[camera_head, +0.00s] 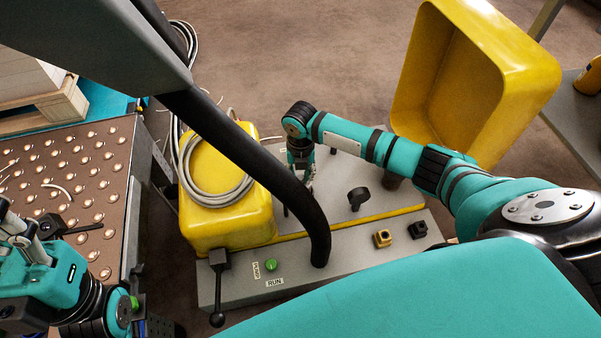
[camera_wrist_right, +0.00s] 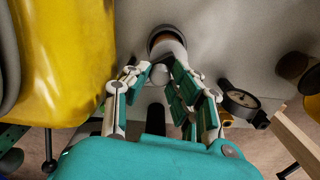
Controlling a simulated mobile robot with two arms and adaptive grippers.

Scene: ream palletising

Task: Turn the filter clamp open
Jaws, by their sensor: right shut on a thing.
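My right gripper (camera_head: 301,180) reaches down over the grey machine panel, beside the yellow housing. In the right wrist view its fingers (camera_wrist_right: 160,84) are closed on a small pale part, which I take to be the filter clamp (camera_wrist_right: 158,74). The fingers cover much of it, so its turn angle cannot be read. A dark-rimmed round fitting (camera_wrist_right: 166,38) is just beyond it. My left gripper (camera_head: 22,222) is at the lower left, above the studded table; its fingertips are not clear.
The yellow housing (camera_head: 226,232) carries a coiled grey hose (camera_head: 190,178). A black knob (camera_head: 358,197) stands right of my right gripper. The front panel (camera_head: 340,262) has a green button (camera_head: 271,265) and a black lever (camera_head: 219,285). A yellow bin (camera_head: 455,85) stands behind right.

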